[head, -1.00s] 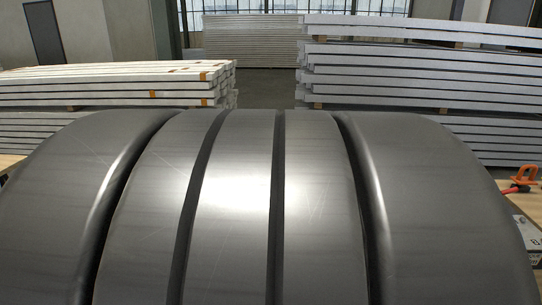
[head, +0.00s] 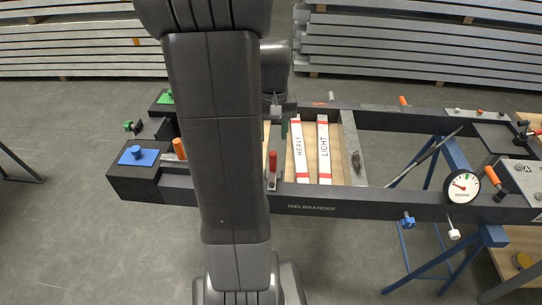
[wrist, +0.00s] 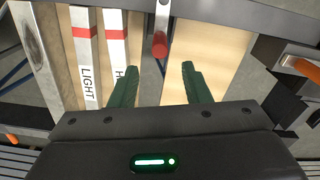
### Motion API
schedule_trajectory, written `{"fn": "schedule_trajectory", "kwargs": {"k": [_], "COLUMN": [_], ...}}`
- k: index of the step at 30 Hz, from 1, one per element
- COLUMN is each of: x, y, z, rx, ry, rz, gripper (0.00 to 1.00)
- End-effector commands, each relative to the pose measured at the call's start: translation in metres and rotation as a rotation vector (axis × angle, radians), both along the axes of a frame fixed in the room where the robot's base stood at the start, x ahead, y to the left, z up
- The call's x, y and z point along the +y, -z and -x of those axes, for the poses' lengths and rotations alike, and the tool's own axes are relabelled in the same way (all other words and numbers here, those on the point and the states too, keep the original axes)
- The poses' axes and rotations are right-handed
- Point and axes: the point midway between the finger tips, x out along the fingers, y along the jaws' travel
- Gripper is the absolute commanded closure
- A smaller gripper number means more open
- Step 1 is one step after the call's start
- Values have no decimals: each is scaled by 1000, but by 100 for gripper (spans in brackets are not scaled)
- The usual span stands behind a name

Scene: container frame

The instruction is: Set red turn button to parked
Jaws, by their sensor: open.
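The red turn button (head: 272,165) sits on the front beam of the dark frame, beside the HEAVY strip. In the head view its red part points away from me, over the frame's opening. In the wrist view it is a grey bar with a rounded red end (wrist: 159,45) near the top. My gripper (wrist: 157,82) is open with two green fingers and nothing between the tips. The red end lies just beyond the fingertips, roughly in line with the gap. In the head view my arm hides part of the gripper and the area left of the button.
White strips marked HEAVY (head: 298,150) and LIGHT (head: 324,150) lie right of the button. A round gauge (head: 462,187), an orange handle (head: 492,176) and blue knob (head: 407,221) are farther right. A blue block (head: 138,157) is at the left end.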

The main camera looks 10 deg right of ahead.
Motion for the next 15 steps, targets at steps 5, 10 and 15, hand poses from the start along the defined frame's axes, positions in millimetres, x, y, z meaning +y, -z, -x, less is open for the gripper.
{"fn": "schedule_trajectory", "kwargs": {"k": [5, 10, 15], "x": [0, 0, 0], "y": [42, 76, 97], "z": [1, 1, 0], "rx": [7, 6, 3], "ry": [0, 0, 0], "rz": [-1, -1, 0], "gripper": [57, 57, 57]}}
